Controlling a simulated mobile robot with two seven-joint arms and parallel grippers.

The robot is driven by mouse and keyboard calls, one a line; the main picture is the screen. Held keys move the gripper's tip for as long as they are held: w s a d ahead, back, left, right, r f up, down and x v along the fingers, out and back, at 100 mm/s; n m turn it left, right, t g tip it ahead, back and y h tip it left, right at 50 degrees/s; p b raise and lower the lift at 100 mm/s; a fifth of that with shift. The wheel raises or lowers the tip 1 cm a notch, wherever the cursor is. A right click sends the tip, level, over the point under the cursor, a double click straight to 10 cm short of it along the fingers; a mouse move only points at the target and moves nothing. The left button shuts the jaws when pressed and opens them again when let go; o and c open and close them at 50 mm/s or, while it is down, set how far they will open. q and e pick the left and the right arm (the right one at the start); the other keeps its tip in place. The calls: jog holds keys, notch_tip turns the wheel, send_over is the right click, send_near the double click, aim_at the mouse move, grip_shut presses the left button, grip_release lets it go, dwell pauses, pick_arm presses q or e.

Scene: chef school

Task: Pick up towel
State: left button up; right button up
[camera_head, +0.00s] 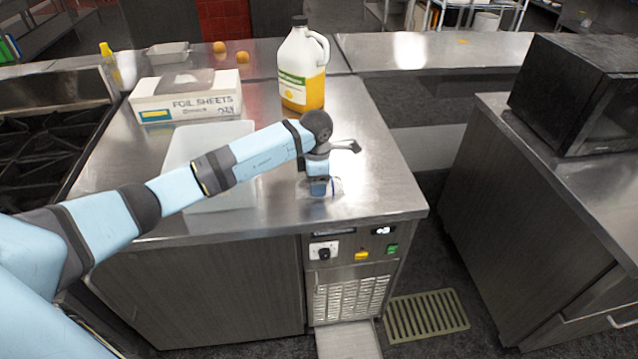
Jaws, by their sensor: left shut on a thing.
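My left gripper (318,190) points down at the steel counter (370,150), near its front right part. It is shut on a small pale thing with a bluish edge (336,186), which looks like the towel. The gripper hides most of it, so its full shape and whether it still touches the counter cannot be told. My right gripper is not in view.
A white cutting board or tray (190,150) lies under my left arm. Behind it are a foil sheets box (185,100), a jug with orange liquid (302,70) and a yellow bottle (110,65). A stove (40,150) adjoins left; a microwave (580,90) stands right.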

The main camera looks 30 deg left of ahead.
pick_arm(q)
notch_tip(320, 180, up, 20)
jog(key=b, duration=0.1)
dwell(0.5)
